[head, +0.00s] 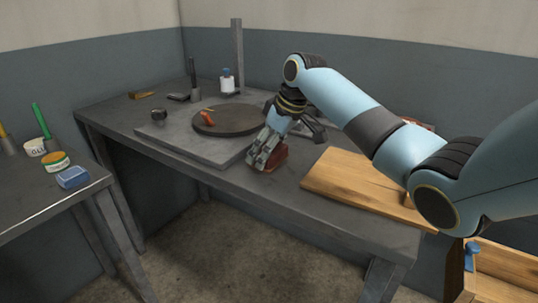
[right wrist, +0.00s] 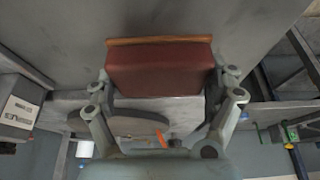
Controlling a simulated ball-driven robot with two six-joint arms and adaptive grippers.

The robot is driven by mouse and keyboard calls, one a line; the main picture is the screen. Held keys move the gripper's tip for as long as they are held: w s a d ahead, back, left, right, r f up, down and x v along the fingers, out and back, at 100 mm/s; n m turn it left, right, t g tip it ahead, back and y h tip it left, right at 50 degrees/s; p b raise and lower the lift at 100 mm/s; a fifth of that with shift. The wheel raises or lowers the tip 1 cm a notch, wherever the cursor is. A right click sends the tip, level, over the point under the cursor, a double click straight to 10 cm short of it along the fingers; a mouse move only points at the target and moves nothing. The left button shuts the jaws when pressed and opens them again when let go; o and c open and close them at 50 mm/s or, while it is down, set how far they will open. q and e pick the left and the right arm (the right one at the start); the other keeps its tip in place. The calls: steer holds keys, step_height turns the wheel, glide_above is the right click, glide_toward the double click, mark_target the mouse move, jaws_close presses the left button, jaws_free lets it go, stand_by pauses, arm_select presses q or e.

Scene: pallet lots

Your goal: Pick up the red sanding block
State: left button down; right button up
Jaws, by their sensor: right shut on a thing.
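The red sanding block (head: 277,158) is at the front edge of the dark workbench (head: 345,217), left of a wooden board. In the right wrist view the block (right wrist: 160,68) fills the space between the fingers and shows a thin wooden strip along one side. My right gripper (head: 266,152) is shut on the block, a finger on each of its two ends; it also shows in the right wrist view (right wrist: 166,92). I cannot tell whether the block touches the bench top. My left gripper is not in view.
A wooden board (head: 352,178) lies right of the block. A grey slab (head: 185,143) bears a dark round disc (head: 222,122) with an orange-red item (head: 209,119). A blue-capped bottle (head: 227,84) stands behind. A left bench holds a blue block (head: 72,177) and tins.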

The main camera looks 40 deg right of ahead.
steer(key=shift+r, duration=0.1)
steer(key=shift+r, duration=0.25)
step_height(320, 180, up, 4)
steer(key=shift+p, duration=0.3)
steer(key=s+d+r+p, duration=0.1)
steer(key=s+d+r, duration=0.5)
steer(key=s+d, duration=0.1)
steer(key=shift+s+d+r, duration=0.2)
steer(key=shift+s+d, duration=0.15)
steer(key=shift+s, duration=0.55)
